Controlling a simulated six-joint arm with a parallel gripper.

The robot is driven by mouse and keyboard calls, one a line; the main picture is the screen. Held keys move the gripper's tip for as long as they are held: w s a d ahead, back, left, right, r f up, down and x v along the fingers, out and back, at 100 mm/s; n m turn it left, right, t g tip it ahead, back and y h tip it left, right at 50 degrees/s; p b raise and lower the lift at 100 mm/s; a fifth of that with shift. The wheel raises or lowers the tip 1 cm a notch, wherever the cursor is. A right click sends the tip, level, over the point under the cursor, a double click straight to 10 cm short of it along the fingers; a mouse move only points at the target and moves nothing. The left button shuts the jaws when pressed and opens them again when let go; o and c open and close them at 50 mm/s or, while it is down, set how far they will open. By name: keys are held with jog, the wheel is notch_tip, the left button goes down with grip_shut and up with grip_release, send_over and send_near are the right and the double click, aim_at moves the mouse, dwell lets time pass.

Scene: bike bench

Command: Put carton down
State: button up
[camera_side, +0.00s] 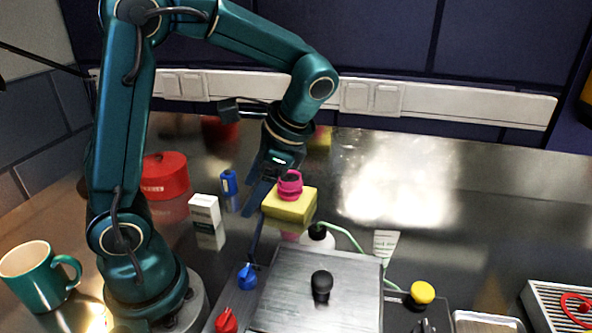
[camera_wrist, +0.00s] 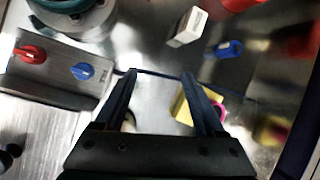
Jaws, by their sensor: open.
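The white carton (camera_side: 205,212) with dark print stands upright on the metal bench, to the left of my gripper in the side view. In the wrist view the carton (camera_wrist: 187,27) shows near the top, beyond my fingertips and apart from them. My gripper (camera_side: 262,195) points down over the bench. In the wrist view the gripper (camera_wrist: 158,74) is open, with nothing between its fingers.
A yellow block (camera_side: 290,206) with a magenta ring-shaped thing (camera_side: 290,184) on it is close to my gripper. A blue object (camera_side: 229,183) and red tin (camera_side: 164,176) are near the carton. A control box (camera_side: 320,295) stands in front; bench at the right back is clear.

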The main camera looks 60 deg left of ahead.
jog(key=s+d+r+n+t+h, duration=0.3)
jog(key=d+n+t+h, duration=0.1)
jog(key=d+t, duration=0.4)
jog(key=shift+s+d+n+t+h, duration=0.15)
jog(key=shift+d+n+t+h, duration=0.2)
jog(key=shift+n, duration=0.35)
jog(key=shift+o, duration=0.3)
